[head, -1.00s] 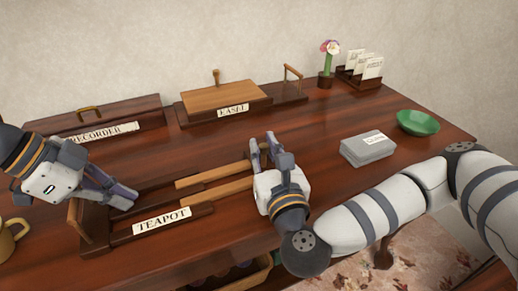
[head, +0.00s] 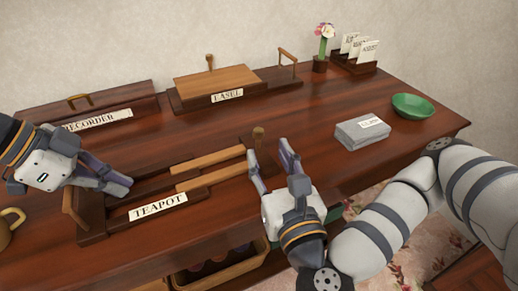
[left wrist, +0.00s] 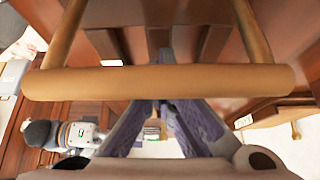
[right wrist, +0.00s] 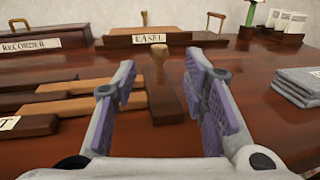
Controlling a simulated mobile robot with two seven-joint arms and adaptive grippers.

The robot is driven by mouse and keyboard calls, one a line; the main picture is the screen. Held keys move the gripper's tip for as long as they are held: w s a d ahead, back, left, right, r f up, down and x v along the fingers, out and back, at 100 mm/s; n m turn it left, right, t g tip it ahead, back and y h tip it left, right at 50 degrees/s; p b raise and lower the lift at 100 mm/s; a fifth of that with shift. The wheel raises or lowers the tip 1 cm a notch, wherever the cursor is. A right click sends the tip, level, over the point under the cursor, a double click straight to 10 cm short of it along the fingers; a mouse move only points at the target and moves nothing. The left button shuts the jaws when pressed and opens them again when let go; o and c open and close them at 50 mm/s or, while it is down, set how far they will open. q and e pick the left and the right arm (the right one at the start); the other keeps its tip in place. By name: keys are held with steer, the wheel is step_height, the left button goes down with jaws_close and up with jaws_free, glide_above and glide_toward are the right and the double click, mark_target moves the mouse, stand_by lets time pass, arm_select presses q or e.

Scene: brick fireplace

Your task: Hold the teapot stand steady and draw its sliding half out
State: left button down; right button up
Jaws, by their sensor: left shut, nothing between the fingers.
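The teapot stand (head: 157,207) lies on the desk with a dark base and a "TEAPOT" label. Two light wooden rails (head: 210,180) span to a dark end piece with a wooden knob (head: 258,137). This end piece (right wrist: 163,104) shows in the right wrist view. My left gripper (head: 122,187) is shut and empty at the stand's left end. In the left wrist view a wooden handle bar (left wrist: 160,82) crosses in front of its fingers. My right gripper (head: 270,165) is open, fingers pointing toward the knob but apart from it.
The recorder stand (head: 90,110) and easel stand (head: 220,85) are behind. A grey stack (head: 362,134), green bowl (head: 412,106), flower pot (head: 320,65) and card rack (head: 355,62) are to the right. A yellow mug (head: 10,228) is at the left edge.

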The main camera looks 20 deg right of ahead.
arm_select(q)
steer(key=shift+s+a+f, duration=0.1)
steer(key=shift+s+f, duration=0.15)
steer(key=shift+f, duration=0.25)
arm_select(e)
steer(key=shift+f, duration=0.15)
arm_select(q)
steer(key=r, duration=0.2)
steer(key=r+p, duration=0.1)
steer(key=r, duration=0.1)
steer(key=r+p, duration=0.1)
steer(key=r, duration=0.1)
steer(key=shift+w+r, duration=0.25)
steer(key=shift+r, duration=0.15)
arm_select(e)
steer(key=shift+t, duration=0.4)
step_height(320, 180, up, 5)
steer(key=shift+w+f, duration=0.1)
steer(key=shift+w, duration=0.05)
